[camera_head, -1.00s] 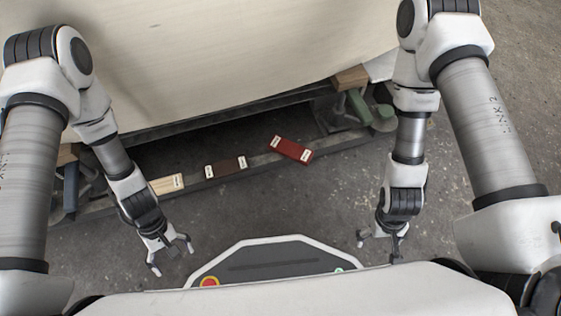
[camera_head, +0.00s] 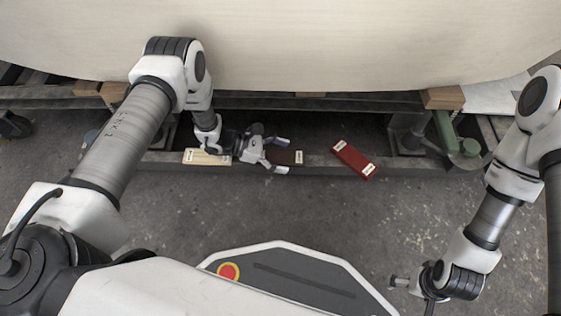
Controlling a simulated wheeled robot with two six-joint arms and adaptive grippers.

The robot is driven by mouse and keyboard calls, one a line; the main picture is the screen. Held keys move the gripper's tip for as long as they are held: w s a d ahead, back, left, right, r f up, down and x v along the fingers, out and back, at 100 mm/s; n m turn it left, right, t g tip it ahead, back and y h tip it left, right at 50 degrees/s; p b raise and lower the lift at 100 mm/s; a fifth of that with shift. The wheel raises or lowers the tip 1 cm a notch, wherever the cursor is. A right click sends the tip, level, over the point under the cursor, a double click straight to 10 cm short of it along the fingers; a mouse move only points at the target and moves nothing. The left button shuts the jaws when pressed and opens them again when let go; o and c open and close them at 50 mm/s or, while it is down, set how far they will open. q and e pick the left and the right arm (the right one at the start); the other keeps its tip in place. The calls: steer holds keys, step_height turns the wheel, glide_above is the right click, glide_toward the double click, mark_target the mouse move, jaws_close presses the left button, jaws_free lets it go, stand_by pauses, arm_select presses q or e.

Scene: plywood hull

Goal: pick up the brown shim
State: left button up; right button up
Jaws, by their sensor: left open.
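The brown shim (camera_head: 291,157) is a dark brown block with white labels, lying on the grey beam below the hull. My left gripper (camera_head: 284,156) is open, coming in from the left, its two fingers seen on the far and near sides of the shim. The gripper hides part of the shim's left end. I cannot tell how high the fingers are above it or whether they touch it. My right gripper (camera_head: 408,292) is low at the right, away from the shims, partly cut off by the bottom edge, and its opening is unclear.
A pale wood shim (camera_head: 207,157) lies left of the brown one, partly behind my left wrist. A red shim (camera_head: 354,160) lies tilted to the right. The large plywood hull (camera_head: 330,45) overhangs behind. A green clamp-like part (camera_head: 446,133) stands further right. Floor in front is clear.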

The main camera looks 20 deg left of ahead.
arm_select(q)
steer(key=shift+d, duration=0.15)
steer(key=c, duration=1.3)
steer(key=shift+o, duration=0.2)
steer(key=shift+r, duration=0.1)
